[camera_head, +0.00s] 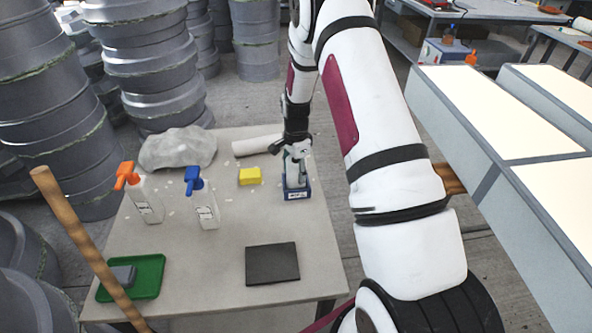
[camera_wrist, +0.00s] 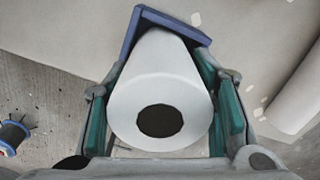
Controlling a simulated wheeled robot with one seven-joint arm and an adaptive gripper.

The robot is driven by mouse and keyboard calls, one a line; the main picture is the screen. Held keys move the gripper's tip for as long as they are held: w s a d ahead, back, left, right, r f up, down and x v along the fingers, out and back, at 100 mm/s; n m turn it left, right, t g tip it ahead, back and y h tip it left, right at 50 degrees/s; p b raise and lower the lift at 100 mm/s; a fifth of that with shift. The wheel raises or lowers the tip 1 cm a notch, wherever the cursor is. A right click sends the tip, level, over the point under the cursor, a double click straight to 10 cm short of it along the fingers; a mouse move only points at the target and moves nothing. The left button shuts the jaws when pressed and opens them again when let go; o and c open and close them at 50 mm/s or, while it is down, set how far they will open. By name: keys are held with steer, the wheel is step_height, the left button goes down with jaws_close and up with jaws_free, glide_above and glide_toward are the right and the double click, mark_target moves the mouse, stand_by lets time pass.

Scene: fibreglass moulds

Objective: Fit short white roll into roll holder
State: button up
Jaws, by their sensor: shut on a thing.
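The short white roll (camera_head: 295,173) stands upright at the right side of the table, under my gripper (camera_head: 297,152). In the wrist view the roll (camera_wrist: 157,85) shows its end with a dark core hole toward the camera. My gripper (camera_wrist: 160,95) is shut on it, with green-padded fingers on both sides. The blue roll holder (camera_head: 298,194) with a white label stands on the table. In the wrist view the holder's rim (camera_wrist: 172,18) surrounds the roll's far end. The roll's bottom is hidden, so I cannot tell whether it touches the holder's floor.
A long white roll (camera_head: 257,145) lies just left of my gripper. A yellow sponge (camera_head: 249,176), two spray bottles (camera_head: 148,205) (camera_head: 205,208), a grey lump (camera_head: 178,149), a green tray (camera_head: 157,276) and a black pad (camera_head: 272,264) occupy the table. Grey moulds (camera_head: 150,65) stand behind.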

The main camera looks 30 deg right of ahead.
steer(key=shift+f, duration=0.2)
steer(key=o, duration=1.3)
steer(key=shift+r, duration=0.1)
step_height(320, 180, up, 12)
steer(key=shift+b, duration=0.65)
steer(key=s+a+r+n+t, duration=0.1)
steer(key=s+a+r+n, duration=0.4)
steer(key=r, duration=0.5)
steer(key=s+a+r+n+t, duration=0.1)
steer(key=s+a+r+n, duration=0.35)
steer(key=s+r, duration=0.4)
steer(key=s+a+r+n+t, duration=0.1)
steer(key=s+a+n, duration=0.1)
steer(key=s, duration=0.3)
steer(key=s+a+r+n+t, duration=0.1)
steer(key=s+r+n, duration=0.1)
steer(key=s, duration=0.4)
steer(key=s+a+r+n+t, duration=0.1)
steer(key=s+a+r+n, duration=0.1)
steer(key=s+n, duration=0.2)
steer(key=shift+s+a, duration=0.35)
steer(key=shift+s, duration=0.45)
